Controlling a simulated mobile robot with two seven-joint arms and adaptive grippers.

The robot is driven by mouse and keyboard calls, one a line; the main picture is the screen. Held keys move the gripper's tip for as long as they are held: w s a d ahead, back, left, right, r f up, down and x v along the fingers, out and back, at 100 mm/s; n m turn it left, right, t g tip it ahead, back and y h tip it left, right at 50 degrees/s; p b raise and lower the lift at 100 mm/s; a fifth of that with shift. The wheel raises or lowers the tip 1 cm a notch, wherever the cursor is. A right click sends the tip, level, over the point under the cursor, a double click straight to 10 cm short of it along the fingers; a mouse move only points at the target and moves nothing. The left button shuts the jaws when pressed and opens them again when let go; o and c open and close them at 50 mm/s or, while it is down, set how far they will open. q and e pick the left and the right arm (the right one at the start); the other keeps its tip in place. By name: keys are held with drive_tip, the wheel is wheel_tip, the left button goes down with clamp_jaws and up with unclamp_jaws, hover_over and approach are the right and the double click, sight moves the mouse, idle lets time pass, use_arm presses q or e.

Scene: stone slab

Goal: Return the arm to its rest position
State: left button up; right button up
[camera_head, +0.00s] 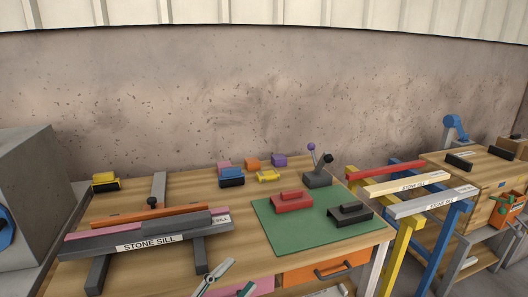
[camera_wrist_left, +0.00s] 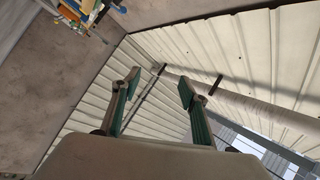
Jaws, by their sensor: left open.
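My left gripper (camera_head: 241,275) shows at the bottom of the head view, in front of the workbench's front edge. In the left wrist view my left gripper (camera_wrist_left: 160,84) has its two green-and-grey fingers spread apart, with nothing between them. That camera faces the ribbed wall and the roof, with a bit of the bench in the upper left corner. Most of the left arm is out of the head view. My right gripper is not in view.
The wooden workbench (camera_head: 250,245) holds grey stone sills (camera_head: 150,241) on dark bars at left. A green mat (camera_head: 300,239) carries a red block (camera_head: 291,203) and a black block (camera_head: 350,214). Red, yellow and blue trestles (camera_head: 405,240) stand at right. A grey block (camera_head: 30,190) stands far left.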

use_arm(q)
drive_tip(key=s+a+f+n+y, duration=0.2)
drive_tip(key=a+f+n+y, duration=0.25)
drive_tip(key=f, duration=0.35)
drive_tip(key=s+a+f+n+y, duration=0.1)
drive_tip(key=a+f+n+y, duration=0.35)
drive_tip(key=f, duration=0.45)
drive_tip(key=s+a+f+n+g+y, duration=0.1)
drive_tip(key=s+a+f+n+g, duration=0.1)
drive_tip(key=s+f, duration=0.3)
drive_tip(key=s+a+f+n+g+y, duration=0.1)
drive_tip(key=s+a+f+n+g, duration=0.1)
drive_tip(key=s+f, duration=0.4)
wheel_tip(320, 180, down, 3)
drive_tip(key=shift+a+n+g+y, duration=0.35)
drive_tip(key=shift+n+g, duration=0.25)
drive_tip(key=shift+n, duration=0.2)
